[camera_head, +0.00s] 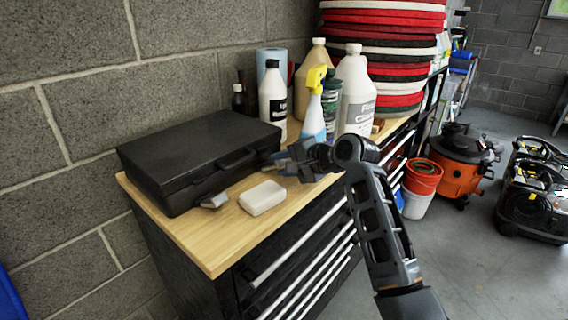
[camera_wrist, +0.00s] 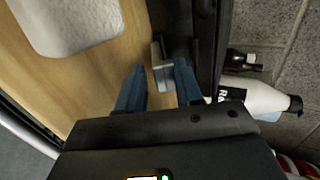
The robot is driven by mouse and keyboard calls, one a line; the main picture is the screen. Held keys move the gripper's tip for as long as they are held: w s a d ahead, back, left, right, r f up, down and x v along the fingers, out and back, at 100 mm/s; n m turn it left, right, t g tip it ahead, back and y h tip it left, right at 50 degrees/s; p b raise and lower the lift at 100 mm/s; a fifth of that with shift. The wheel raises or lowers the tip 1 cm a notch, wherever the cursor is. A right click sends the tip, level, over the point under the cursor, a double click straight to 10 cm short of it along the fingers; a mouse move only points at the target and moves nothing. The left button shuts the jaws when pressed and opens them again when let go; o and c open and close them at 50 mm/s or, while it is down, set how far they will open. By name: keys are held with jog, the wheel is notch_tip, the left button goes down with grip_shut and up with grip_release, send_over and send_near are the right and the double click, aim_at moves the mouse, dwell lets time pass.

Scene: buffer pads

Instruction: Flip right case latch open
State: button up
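A closed black case (camera_head: 200,150) lies on the wooden worktop (camera_head: 215,245) against the wall. Its left latch (camera_head: 214,201), a grey metal piece, sticks out from the front side. My gripper (camera_head: 287,167) is at the right end of the case's front, where it hides the right latch in the head view. In the wrist view my gripper (camera_wrist: 159,66) has its two blue-grey fingers apart, with the grey right latch (camera_wrist: 162,70) between their tips. The latch is nearer the right finger; I cannot tell if they touch. The case's dark side (camera_wrist: 207,45) runs along the right.
A white block (camera_head: 262,198) lies on the worktop in front of the case; it also shows in the wrist view (camera_wrist: 75,22). A black-capped white bottle (camera_head: 272,92), a yellow-headed spray bottle (camera_head: 314,105) and a white jug (camera_head: 356,90) stand beyond the case.

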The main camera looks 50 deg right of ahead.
jog(key=shift+a, duration=0.1)
jog(key=v, duration=0.8)
dwell(0.5)
